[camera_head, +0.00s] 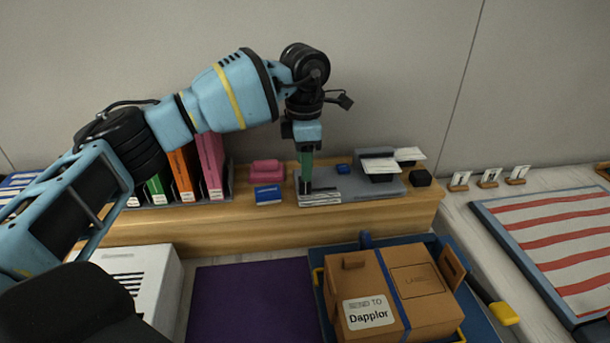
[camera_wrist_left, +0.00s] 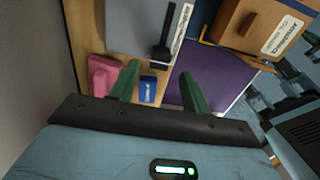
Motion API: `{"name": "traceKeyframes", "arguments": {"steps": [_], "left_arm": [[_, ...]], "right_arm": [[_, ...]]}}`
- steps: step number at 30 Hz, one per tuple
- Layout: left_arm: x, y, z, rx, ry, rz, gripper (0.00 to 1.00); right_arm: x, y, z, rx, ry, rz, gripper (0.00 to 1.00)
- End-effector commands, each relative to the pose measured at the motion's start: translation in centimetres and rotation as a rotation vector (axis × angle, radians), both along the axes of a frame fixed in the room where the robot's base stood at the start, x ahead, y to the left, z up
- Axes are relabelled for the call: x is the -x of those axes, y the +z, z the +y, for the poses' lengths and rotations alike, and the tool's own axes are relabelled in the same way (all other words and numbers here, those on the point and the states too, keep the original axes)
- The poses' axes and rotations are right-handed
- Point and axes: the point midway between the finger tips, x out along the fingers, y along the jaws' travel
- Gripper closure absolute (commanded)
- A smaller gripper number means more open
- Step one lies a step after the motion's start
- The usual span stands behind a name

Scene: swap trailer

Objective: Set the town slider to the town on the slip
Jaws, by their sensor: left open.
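The slip (camera_head: 368,313) is a white label reading "SEND TO Dapplor" on a brown cardboard box (camera_head: 430,292). The town slider is a grey plate (camera_head: 335,180) on the wooden shelf, with a white printed strip (camera_head: 321,198) along its front edge. Its black handle (camera_wrist_left: 162,45) shows beside the strip in the left wrist view, near the strip's left end in the head view. My left gripper (camera_head: 306,184) points down over that end. Its green fingers (camera_wrist_left: 160,70) are open, with the handle's end between or just beyond their tips; contact cannot be told. The strip's town names are too small to read.
A pink block (camera_head: 266,172) and a blue box (camera_head: 268,195) lie left of the slider. Coloured binders (camera_head: 183,172) stand farther left. A stamp-like device with white plates (camera_head: 379,165) is on the plate's right. A purple mat (camera_head: 245,300) lies clear in front.

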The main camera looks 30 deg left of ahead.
Motion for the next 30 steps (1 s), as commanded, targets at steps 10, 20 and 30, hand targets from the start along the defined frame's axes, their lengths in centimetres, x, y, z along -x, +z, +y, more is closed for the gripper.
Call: {"name": "traceKeyframes", "arguments": {"steps": [10, 20, 30], "left_arm": [[0.0, -3.9, 0.0, 0.001, -0.001, -0.001, 0.53], [0.0, -4.3, -0.1, 0.002, -0.001, -0.001, 0.53], [0.0, -4.3, -0.1, 0.002, -0.001, -0.001, 0.96]], "right_arm": [[-1.1, 0.8, 0.2, -0.005, -0.004, -0.026, 1.0], [-1.1, 0.8, 0.1, -0.005, -0.004, -0.026, 1.0], [-0.9, 0.5, 0.1, -0.003, -0.004, -0.02, 1.0]]}}
